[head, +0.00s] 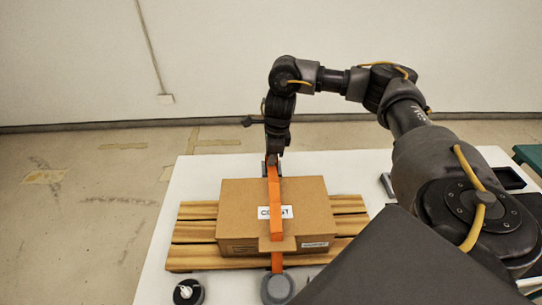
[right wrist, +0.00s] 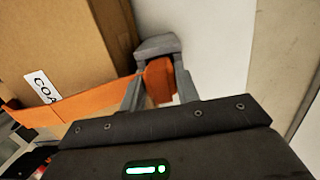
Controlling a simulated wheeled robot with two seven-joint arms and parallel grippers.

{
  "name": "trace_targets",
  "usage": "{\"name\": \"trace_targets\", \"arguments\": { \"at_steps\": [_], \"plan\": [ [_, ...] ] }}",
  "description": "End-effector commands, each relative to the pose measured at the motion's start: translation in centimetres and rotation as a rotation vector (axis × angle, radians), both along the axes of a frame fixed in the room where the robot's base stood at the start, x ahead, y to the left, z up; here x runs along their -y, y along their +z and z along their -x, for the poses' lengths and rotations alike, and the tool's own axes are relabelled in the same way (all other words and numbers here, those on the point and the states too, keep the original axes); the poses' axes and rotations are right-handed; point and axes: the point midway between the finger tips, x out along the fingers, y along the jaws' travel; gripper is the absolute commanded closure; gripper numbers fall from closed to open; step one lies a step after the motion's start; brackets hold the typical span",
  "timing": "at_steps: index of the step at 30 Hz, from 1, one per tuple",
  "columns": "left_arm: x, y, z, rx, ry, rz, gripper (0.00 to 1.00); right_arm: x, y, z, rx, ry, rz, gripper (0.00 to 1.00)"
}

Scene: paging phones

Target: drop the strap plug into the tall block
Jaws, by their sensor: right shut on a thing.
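My right gripper (right wrist: 158,90) is shut on the orange strap plug (right wrist: 159,82), at the strap's far end. In the head view the right gripper (head: 272,158) is just behind the cardboard box (head: 310,195). A grey block (right wrist: 158,45), seemingly the tall block, stands by the fingertips in the right wrist view. I cannot tell whether the plug is in it or only beside it. The orange strap (head: 276,215) runs over the box top and down its front. My left gripper is not in view.
The box lies on a slatted wooden pallet (head: 190,232) on a white table (head: 205,172). A grey round part (head: 278,288) sits at the strap's front end. A black round object (head: 188,292) is at the front left. A black tray (head: 508,178) is at the right.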

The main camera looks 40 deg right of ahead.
Motion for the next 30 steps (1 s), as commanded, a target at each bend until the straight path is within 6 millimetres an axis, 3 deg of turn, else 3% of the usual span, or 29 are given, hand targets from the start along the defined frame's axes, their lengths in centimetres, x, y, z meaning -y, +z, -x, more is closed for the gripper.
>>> {"name": "trace_targets", "arguments": {
  "at_steps": [28,29,30],
  "plan": [
    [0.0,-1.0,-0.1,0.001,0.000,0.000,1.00,0.0,-1.3,0.0,0.000,0.000,0.000,0.92],
    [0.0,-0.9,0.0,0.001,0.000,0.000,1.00,0.0,-1.2,0.0,0.000,0.000,0.000,0.65],
    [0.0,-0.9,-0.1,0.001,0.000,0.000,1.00,0.0,-1.2,0.0,0.000,0.000,0.000,0.60]
  ]
}}
